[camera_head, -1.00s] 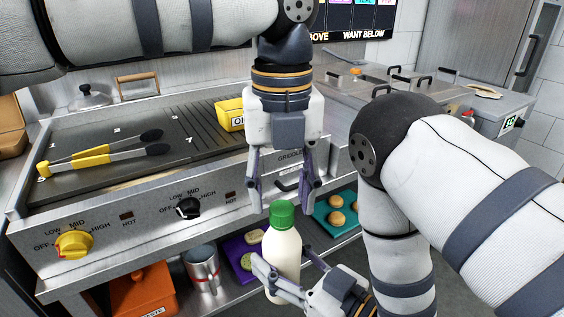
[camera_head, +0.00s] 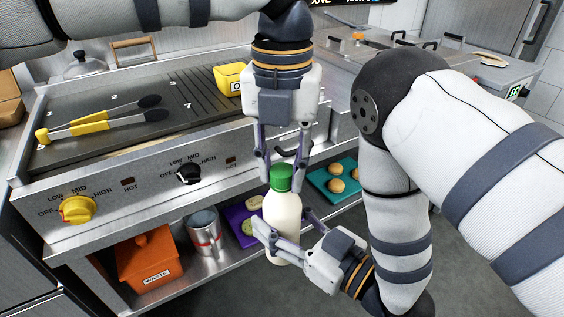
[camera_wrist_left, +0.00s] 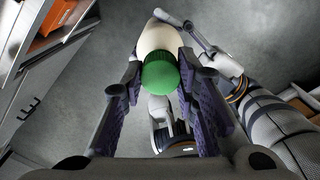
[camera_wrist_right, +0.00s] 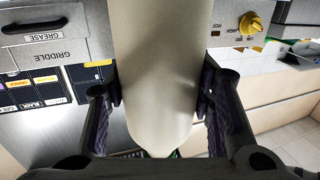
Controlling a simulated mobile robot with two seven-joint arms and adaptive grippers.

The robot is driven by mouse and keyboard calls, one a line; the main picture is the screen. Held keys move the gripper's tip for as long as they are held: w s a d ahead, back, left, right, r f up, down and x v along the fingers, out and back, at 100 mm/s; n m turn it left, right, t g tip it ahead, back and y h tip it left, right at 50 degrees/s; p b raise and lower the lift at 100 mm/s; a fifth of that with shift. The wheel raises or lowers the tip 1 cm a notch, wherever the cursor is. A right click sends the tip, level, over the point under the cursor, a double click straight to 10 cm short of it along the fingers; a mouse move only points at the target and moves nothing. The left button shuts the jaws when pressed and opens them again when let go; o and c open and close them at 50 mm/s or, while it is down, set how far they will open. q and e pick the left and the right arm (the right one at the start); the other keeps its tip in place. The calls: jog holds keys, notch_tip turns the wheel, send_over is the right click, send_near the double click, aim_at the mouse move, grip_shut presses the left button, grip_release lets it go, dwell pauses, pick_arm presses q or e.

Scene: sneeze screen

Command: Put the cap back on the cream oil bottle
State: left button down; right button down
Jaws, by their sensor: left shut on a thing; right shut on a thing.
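The cream oil bottle (camera_head: 284,212) stands upright in the air in front of the griddle. A green cap (camera_head: 280,177) sits on its top; how tightly it is seated cannot be told. My left gripper (camera_head: 282,184) points down from above, its fingers shut on the cap's sides. The left wrist view shows the cap (camera_wrist_left: 160,73) between the fingertips with the bottle (camera_wrist_left: 157,38) beyond. My right gripper (camera_head: 283,229) is shut on the bottle's body from the lower right. In the right wrist view the bottle (camera_wrist_right: 154,75) fills the space between both fingers.
The griddle (camera_head: 120,148) with yellow-handled tongs (camera_head: 95,123) and a yellow box (camera_head: 228,76) is behind left. A lower shelf holds an orange waste bin (camera_head: 148,258), a metal container (camera_head: 205,236), a purple board (camera_head: 241,215) and a teal board (camera_head: 325,182) with buns.

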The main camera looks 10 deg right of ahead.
pick_arm(q)
jog(key=m, duration=0.7)
jog(key=shift+m, duration=0.3)
jog(key=m, duration=0.9)
jog(key=c, duration=1.2)
grip_release()
jog(key=shift+c, duration=0.2)
jog(key=shift+r, duration=2.25)
